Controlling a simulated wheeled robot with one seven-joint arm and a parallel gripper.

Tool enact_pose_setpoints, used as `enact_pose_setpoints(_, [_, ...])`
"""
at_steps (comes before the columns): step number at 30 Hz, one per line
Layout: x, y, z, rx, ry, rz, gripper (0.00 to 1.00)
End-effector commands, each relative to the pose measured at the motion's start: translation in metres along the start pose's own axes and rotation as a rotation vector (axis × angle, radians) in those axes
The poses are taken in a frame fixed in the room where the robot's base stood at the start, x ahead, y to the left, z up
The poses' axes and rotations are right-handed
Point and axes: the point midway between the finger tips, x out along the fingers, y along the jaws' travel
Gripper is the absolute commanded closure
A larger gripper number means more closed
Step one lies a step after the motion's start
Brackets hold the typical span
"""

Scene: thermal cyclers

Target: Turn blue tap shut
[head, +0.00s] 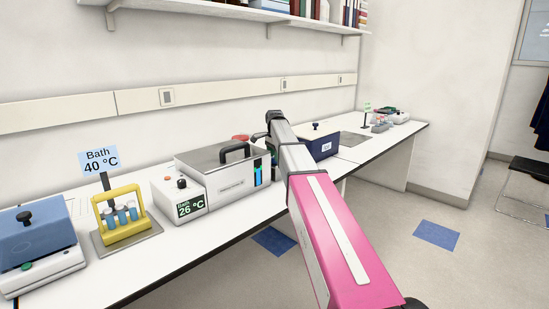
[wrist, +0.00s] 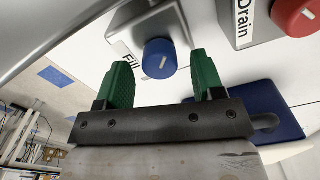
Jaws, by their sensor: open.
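The blue tap (wrist: 160,59) is a round knob with a white line mark, on a grey mount beside the label "Fill" in the wrist view. The white mark is slightly tilted from the vertical of the picture. My gripper (wrist: 165,68) is open, with one green finger on each side of the knob. Gaps show between the knob and both fingers, and I cannot tell whether the fingertips reach past its face. In the head view my pink and grey arm reaches toward the bench beside the water bath (head: 228,178), and the blue tap and gripper are hidden there.
A red knob (wrist: 297,16) labelled "Drain" is close by at upper right. A dark blue box (head: 318,141) stands just beyond my arm. A yellow tube rack (head: 120,214) and a blue-lidded device (head: 32,243) stand at left.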

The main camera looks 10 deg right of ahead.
Motion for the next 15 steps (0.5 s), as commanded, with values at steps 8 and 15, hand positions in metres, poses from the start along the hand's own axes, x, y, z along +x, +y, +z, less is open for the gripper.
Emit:
enact_pose_setpoints(8, [0.0082,0.0000,0.0000,0.000,0.000,0.000,0.38])
enact_pose_setpoints(15, [0.0080,0.0000,0.0000,0.000,0.000,0.000,0.67])
